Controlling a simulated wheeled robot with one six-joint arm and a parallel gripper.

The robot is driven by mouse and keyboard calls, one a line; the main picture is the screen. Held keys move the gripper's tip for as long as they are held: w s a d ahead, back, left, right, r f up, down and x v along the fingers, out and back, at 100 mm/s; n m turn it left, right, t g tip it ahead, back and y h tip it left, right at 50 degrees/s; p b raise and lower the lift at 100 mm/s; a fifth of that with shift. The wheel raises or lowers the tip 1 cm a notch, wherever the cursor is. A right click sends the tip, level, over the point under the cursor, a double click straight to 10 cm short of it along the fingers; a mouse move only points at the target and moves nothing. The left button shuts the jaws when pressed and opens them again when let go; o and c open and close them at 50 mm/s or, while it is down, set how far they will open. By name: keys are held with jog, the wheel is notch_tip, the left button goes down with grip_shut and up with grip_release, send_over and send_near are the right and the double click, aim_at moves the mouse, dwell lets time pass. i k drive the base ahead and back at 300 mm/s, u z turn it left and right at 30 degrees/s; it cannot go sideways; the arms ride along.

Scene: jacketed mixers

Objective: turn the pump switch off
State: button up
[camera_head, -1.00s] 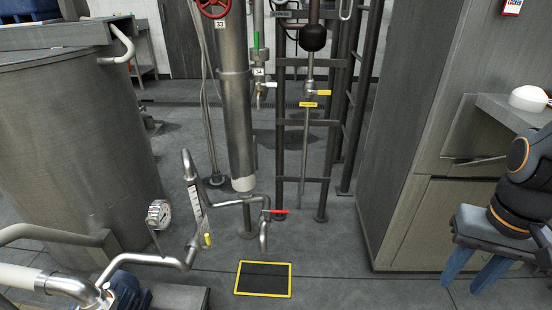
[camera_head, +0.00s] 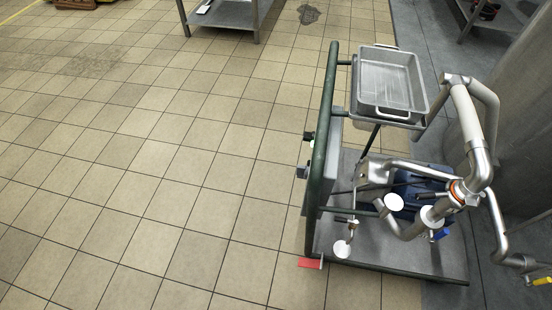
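A pump cart with a green tube frame (camera_head: 322,130) stands at the right of the head view. A blue pump motor (camera_head: 418,188) sits on its grey base plate (camera_head: 390,258), partly hidden by steel pipes. A grey box (camera_head: 331,150) is fixed to the frame, seen nearly edge-on. Two small dark knobs, an upper one (camera_head: 309,136) and a lower one (camera_head: 302,172), stick out from its left side. Which of them is the pump switch, and its setting, I cannot tell. My gripper is not in view.
A steel tray (camera_head: 388,82) sits on the cart's far end. A red tab (camera_head: 310,263) sticks out low at its near left corner. Steel pipes (camera_head: 470,130) rise on the right. The tiled floor (camera_head: 150,180) left of the cart is clear.

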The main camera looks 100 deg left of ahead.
aim_at(309, 137)
jog(key=u, duration=1.75)
jog(key=k, duration=0.65)
jog(key=u, duration=1.1)
jog(key=i, duration=0.5)
jog(key=z, duration=1.25)
jog(key=k, duration=0.1)
jog(key=u, duration=0.05)
